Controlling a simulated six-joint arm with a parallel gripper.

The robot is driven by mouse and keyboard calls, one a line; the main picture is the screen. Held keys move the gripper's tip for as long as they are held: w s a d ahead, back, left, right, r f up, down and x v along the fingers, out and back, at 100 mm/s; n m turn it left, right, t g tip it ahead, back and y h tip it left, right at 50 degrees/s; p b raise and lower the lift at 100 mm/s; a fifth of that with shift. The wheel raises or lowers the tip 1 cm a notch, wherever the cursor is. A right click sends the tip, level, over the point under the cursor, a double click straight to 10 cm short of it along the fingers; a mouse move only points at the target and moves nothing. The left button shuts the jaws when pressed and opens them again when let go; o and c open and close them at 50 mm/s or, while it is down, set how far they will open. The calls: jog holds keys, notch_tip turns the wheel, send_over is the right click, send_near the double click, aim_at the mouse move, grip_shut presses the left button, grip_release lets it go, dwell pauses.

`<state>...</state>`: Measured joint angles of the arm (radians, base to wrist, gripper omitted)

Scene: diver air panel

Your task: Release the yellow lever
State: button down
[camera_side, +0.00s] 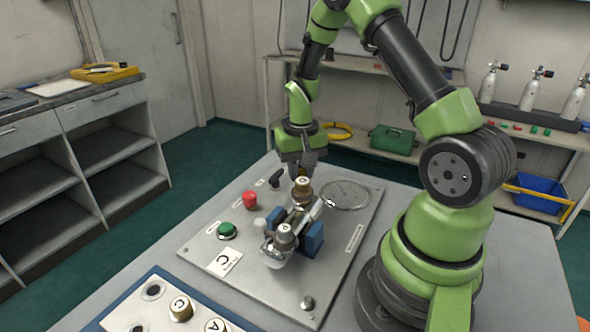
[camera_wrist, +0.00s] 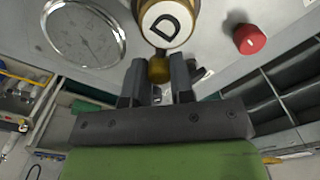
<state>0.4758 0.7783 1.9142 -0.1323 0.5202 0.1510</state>
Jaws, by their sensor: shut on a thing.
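The yellow lever (camera_wrist: 159,69) is a short brass-yellow piece at the near edge of a round brass knob (camera_wrist: 168,22) with a white cap marked D. My gripper (camera_wrist: 158,90) is shut on the lever, with one dark finger on each side of it. In the side view my gripper (camera_side: 300,168) points down over the panel (camera_side: 205,240), just above the brass knob (camera_side: 302,188). The fingers hide most of the lever there.
A red button (camera_side: 250,199), a green button (camera_side: 227,230) and a black switch (camera_side: 275,180) lie left of my gripper. A round gauge (camera_side: 346,194) is to the right. Metal fittings with a blue block (camera_side: 310,240) stand close in front.

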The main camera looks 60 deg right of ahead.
aim_at(301, 169)
jog(key=shift+s+d+m, duration=0.1)
jog(key=shift+m, duration=0.2)
jog(key=c, duration=1)
grip_release()
notch_tip(301, 169, up, 9)
jog(key=shift+r, duration=0.5)
